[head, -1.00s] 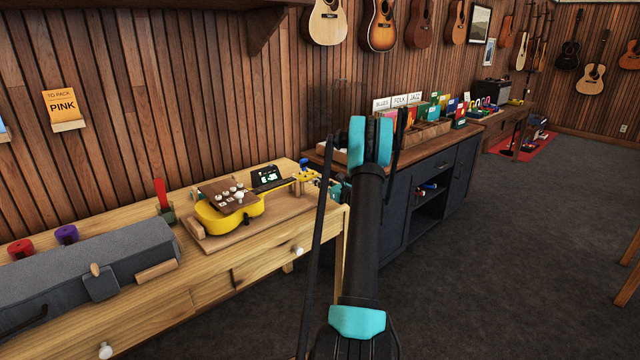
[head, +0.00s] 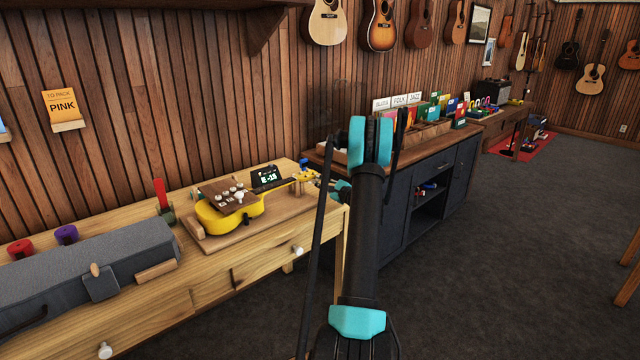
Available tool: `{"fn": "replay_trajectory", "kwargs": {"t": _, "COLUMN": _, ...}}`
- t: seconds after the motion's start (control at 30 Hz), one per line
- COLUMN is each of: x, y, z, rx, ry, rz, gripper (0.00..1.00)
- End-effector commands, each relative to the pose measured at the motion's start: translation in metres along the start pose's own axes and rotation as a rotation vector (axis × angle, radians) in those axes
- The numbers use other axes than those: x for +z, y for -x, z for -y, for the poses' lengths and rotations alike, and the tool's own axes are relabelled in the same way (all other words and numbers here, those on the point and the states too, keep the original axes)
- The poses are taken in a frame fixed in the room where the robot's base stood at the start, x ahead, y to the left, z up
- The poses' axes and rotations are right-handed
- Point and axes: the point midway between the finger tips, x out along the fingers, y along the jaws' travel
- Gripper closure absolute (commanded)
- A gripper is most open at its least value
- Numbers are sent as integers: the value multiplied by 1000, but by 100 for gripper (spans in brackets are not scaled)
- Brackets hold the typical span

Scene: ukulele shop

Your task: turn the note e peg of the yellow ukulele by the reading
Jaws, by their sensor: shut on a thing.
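The yellow ukulele (head: 230,212) lies on a wooden board on the workbench, its neck pointing right toward my arm. Its yellow headstock (head: 305,175) is at the right end, with pegs too small to tell apart. A small dark tuner (head: 267,178) stands behind the neck; its lit screen seems to read "E -15". My gripper (head: 322,180) is at the headstock, shut on a peg. My arm partly hides it, and I cannot see which peg it holds.
A grey case (head: 90,265) lies on the left of the workbench (head: 255,262), near red and purple rolls. A dark cabinet (head: 428,205) with record bins stands right of the bench. Open carpet (head: 520,270) lies to the right.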

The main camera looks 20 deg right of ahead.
Motion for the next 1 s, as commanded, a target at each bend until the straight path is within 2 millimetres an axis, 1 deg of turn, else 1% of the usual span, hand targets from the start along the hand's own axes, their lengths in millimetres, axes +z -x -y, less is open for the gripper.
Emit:
{"fn": "replay_trajectory", "kwargs": {"t": 0.2, "x": 0, "y": 0, "z": 0, "rx": 0, "ry": 178, "rz": 0, "gripper": 100}}
{"fn": "replay_trajectory", "kwargs": {"t": 0.5, "x": 0, "y": 0, "z": 0, "rx": 0, "ry": 348, "rz": 0, "gripper": 100}}
{"fn": "replay_trajectory", "kwargs": {"t": 0.73, "x": 0, "y": 0, "z": 0, "rx": 1, "ry": 406, "rz": 0, "gripper": 100}}
{"fn": "replay_trajectory", "kwargs": {"t": 1.0, "x": 0, "y": 0, "z": 0, "rx": 1, "ry": 418, "rz": 0, "gripper": 100}}
